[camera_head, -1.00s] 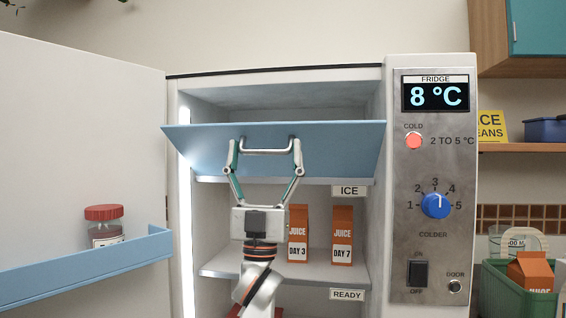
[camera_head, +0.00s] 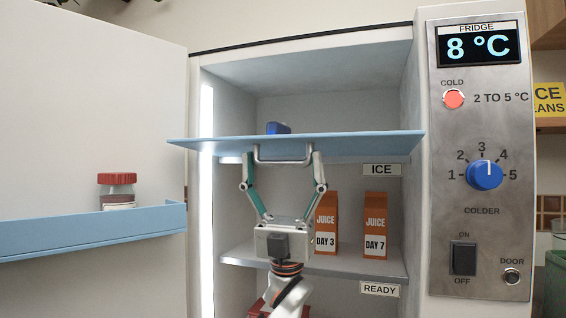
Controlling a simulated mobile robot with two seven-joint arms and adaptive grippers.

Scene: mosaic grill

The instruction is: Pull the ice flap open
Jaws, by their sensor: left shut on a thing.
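The light-blue ice flap (camera_head: 370,143) spans the upper compartment of the open fridge and is seen nearly edge-on, close to level. Its silver bar handle (camera_head: 283,162) is on the side facing me. My left gripper (camera_head: 283,157) comes up from below, with its fingers at the two ends of the handle, shut on it. A blue object (camera_head: 277,128) shows just above the flap's edge; its lower part is hidden. The ICE label (camera_head: 381,170) is on the shelf edge below. My right gripper is not in view.
Orange juice cartons, DAY 3 (camera_head: 326,222) and DAY 7 (camera_head: 376,225), stand on the middle shelf (camera_head: 350,265) behind my gripper. The open fridge door (camera_head: 90,130) at left holds a red-lidded jar (camera_head: 117,182). A control panel (camera_head: 480,220) is at right.

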